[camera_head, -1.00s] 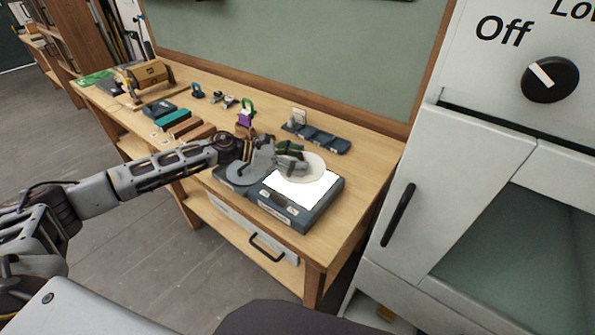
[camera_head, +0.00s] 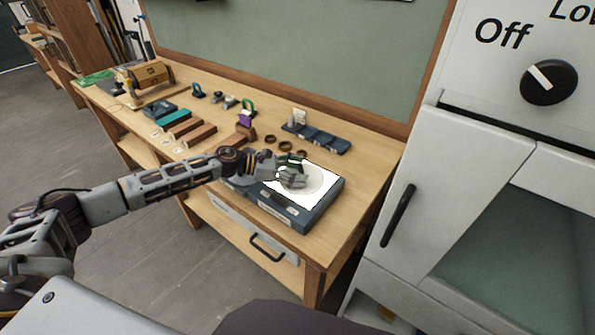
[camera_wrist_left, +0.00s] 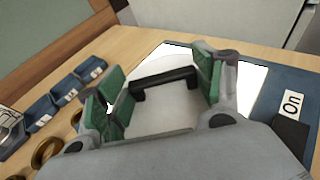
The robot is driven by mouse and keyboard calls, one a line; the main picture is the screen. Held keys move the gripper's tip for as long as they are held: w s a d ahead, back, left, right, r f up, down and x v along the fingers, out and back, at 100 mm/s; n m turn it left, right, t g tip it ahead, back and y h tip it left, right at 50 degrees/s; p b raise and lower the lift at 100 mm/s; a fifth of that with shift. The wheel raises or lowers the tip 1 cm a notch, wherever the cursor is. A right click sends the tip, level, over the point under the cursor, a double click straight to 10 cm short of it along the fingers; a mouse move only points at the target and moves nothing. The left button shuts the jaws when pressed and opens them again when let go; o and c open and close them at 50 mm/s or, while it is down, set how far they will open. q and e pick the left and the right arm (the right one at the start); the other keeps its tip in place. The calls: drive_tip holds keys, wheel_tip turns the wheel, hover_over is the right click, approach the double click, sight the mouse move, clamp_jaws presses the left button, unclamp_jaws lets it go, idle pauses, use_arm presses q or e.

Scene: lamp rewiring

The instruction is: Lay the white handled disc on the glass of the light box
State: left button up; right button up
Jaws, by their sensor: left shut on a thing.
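The light box (camera_head: 308,217) is a dark blue-grey case near the front right of the bench, with a brightly lit white glass (camera_head: 325,199). The white disc (camera_head: 318,181) is over the glass in the head view, pale against the glow. In the left wrist view the disc (camera_wrist_left: 160,116) has a black bar handle (camera_wrist_left: 165,82). My left gripper (camera_head: 295,171), with green finger pads (camera_wrist_left: 160,90), is shut on this handle. The disc looks about flat; I cannot tell whether it touches the glass. The gripper hides part of it. My right gripper is not in view.
Behind the box are blue bins (camera_head: 325,140) and several brass rings (camera_head: 286,147). A grey round plate (camera_head: 238,183) lies just left of the box, partly hidden by my arm. A white cabinet (camera_head: 450,190) stands right of the bench. Bare wood lies right of the box.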

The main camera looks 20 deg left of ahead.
use_arm(q)
drive_tip(key=shift+f, duration=0.1)
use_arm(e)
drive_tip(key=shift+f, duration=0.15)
use_arm(q)
drive_tip(key=o, duration=1.1)
drive_tip(key=shift+o, duration=0.2)
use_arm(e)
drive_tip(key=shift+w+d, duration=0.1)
use_arm(q)
drive_tip(key=shift+s+a+r, duration=0.2)
drive_tip(key=shift+s+a, duration=0.1)
drive_tip(key=shift+a, duration=0.3)
drive_tip(key=b+v, duration=0.2)
drive_tip(key=v, duration=0.7)
drive_tip(key=shift+s+a+r, duration=0.25)
drive_tip(key=shift+a+r, duration=0.05)
drive_tip(key=shift+a, duration=0.25)
drive_tip(key=shift+a+r, duration=0.1)
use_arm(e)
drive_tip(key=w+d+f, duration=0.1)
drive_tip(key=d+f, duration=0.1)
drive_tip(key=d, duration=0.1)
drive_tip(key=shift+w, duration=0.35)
